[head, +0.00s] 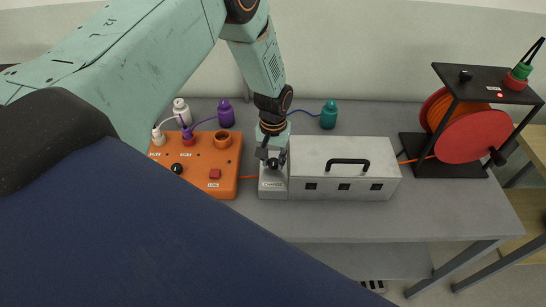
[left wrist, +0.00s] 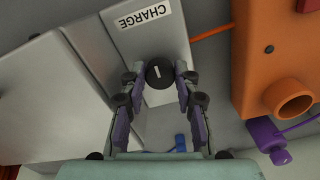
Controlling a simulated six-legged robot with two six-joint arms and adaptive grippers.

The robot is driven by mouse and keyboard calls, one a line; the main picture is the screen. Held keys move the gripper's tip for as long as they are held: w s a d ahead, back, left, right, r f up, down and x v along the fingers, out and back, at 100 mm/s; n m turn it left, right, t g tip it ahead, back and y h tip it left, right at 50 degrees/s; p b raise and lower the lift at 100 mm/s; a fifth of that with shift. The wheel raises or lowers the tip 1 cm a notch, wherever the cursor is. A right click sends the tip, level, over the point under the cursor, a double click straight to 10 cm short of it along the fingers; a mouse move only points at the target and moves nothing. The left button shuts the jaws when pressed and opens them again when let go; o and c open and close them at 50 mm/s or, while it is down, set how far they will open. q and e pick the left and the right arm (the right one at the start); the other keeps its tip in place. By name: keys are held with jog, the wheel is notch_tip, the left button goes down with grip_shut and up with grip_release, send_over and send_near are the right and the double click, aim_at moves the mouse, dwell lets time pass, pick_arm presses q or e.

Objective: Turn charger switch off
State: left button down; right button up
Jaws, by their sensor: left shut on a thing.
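The charger switch is a round black knob (left wrist: 160,73) with a white pointer line, on a grey box (head: 271,188) labelled CHARGE. The knob also shows in the head view (head: 273,164), partly covered by my gripper. My left gripper (left wrist: 160,74) reaches down over the box from above, with one finger on each side of the knob, shut on it. The white line runs nearly along the box's length in the left wrist view. My right gripper is not in view.
An orange box (head: 208,170) with an open round socket stands left of the charger. A grey case (head: 343,168) with a black handle adjoins it on the right. A red cable reel (head: 464,125) stands further right. Purple, white and teal plugs (head: 328,115) are at the back.

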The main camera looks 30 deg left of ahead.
pick_arm(q)
jog(key=shift+w+r, duration=0.2)
jog(key=shift+w, duration=0.2)
jog(key=c, duration=1.4)
grip_release()
jog(key=shift+c, duration=0.2)
jog(key=o, duration=0.5)
jog(key=shift+s+f, duration=0.1)
jog(key=shift+s, duration=0.05)
jog(key=shift+c, duration=0.2)
jog(key=shift+s+a, duration=0.1)
jog(key=shift+s+f, duration=0.1)
